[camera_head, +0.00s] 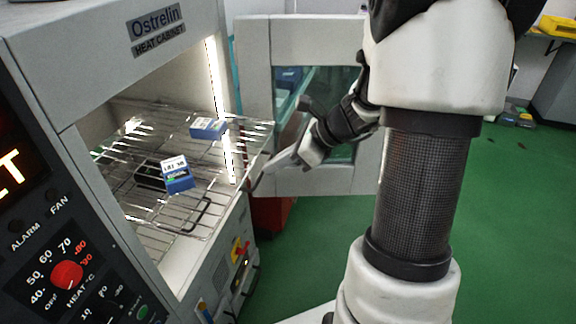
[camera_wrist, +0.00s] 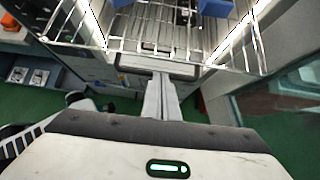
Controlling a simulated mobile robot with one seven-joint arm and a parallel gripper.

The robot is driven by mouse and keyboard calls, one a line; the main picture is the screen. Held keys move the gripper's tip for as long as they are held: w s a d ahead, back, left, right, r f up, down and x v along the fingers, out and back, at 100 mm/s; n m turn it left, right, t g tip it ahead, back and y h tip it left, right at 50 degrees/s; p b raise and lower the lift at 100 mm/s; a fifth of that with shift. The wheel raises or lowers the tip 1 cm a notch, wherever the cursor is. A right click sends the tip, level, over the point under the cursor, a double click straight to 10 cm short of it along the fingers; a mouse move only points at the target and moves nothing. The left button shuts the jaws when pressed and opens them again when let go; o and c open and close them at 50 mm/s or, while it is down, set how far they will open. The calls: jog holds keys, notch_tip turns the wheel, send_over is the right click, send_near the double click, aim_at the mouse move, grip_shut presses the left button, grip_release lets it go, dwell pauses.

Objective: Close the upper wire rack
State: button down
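The upper wire rack (camera_head: 222,178) sticks out of the open front of the heat cabinet (camera_head: 105,62). It bears two blue-and-white boxes, one farther back (camera_head: 208,128) and one nearer the middle (camera_head: 177,174). My gripper (camera_head: 268,168) is just outside the rack's front edge, pointing at it. In the wrist view my gripper's fingers (camera_wrist: 161,84) are together with nothing between them. The rack's front wires (camera_wrist: 185,57) show just beyond the fingertips there; whether they touch I cannot tell.
The cabinet's glass-paned door (camera_head: 255,88) stands open behind my gripper. A control panel with a red knob (camera_head: 67,274) is at the lower left. Below the rack is the cabinet's lower front (camera_head: 222,275).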

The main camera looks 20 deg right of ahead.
aim_at(192, 154)
jog(key=w+a+p, duration=0.1)
jog(key=w+a, duration=0.3)
jog(key=a, duration=0.2)
jog(key=w+a+p, duration=0.1)
jog(key=w+a, duration=0.4)
jog(key=a, duration=0.1)
jog(key=w+a+p, duration=0.1)
jog(key=w+a, duration=0.4)
jog(key=a, duration=0.1)
jog(key=shift+a, duration=0.1)
jog(key=shift+r, duration=0.1)
